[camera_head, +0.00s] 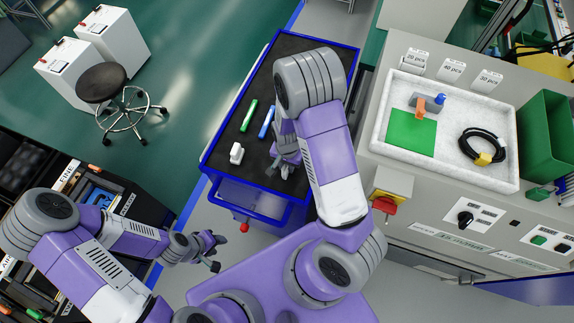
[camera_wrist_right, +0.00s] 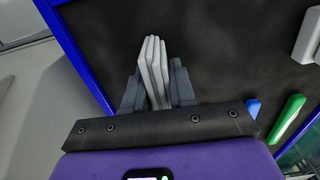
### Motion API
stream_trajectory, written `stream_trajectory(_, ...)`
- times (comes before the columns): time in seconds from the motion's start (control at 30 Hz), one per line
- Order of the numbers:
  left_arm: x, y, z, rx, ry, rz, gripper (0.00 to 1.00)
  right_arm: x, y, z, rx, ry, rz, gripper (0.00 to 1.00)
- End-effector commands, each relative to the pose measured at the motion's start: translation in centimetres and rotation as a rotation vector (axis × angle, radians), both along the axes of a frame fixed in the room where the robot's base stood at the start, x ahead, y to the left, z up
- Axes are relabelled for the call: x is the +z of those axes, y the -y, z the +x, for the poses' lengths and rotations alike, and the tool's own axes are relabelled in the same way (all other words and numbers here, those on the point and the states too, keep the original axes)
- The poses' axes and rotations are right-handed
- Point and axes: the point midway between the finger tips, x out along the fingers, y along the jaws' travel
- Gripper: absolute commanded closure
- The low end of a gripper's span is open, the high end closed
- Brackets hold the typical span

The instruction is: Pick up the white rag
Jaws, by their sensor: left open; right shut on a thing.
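The white rag (camera_wrist_right: 154,68) shows as an upright, folded white piece between the two dark fingers of my right gripper (camera_wrist_right: 155,85) in the right wrist view. The gripper is shut on it, over the dark mat of the blue-rimmed cart. In the head view my right gripper (camera_head: 279,166) is at the cart's right part, partly under my own arm, and the rag is hard to make out there. My left gripper (camera_head: 217,252) is open and empty, below and left of the cart.
The cart (camera_head: 222,128) also bears a green marker (camera_head: 249,116), a blue marker (camera_head: 266,122) and a small white object (camera_head: 237,153). A grey workbench with a white tray (camera_head: 505,183) stands close on the right.

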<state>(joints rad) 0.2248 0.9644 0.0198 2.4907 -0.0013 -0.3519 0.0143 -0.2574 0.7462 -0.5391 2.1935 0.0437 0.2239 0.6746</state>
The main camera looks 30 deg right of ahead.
Motion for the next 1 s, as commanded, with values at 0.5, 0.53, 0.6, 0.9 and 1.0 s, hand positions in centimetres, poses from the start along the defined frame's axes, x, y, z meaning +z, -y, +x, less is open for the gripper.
stream_trajectory(0.5,1.7,0.0,0.0,0.0,0.0,0.0,0.57,6.7,-0.1,0.1,0.002,0.005,0.0,1.0)
stream_trajectory(0.53,1.9,0.0,0.0,0.0,0.0,0.0,0.57,7.3,-0.1,0.1,0.001,0.004,0.001,1.0)
stream_trajectory(0.6,2.1,0.0,0.0,0.0,0.0,0.0,0.57,8.4,-0.1,0.1,0.001,0.003,0.001,1.0)
stream_trajectory(0.9,2.5,0.0,0.0,0.0,0.0,0.0,0.57,10.1,0.0,0.0,0.0,0.0,0.0,1.0)
stream_trajectory(1.0,2.4,0.0,0.0,0.0,0.0,0.0,0.57,10.0,0.0,0.0,0.0,0.0,0.0,1.0)
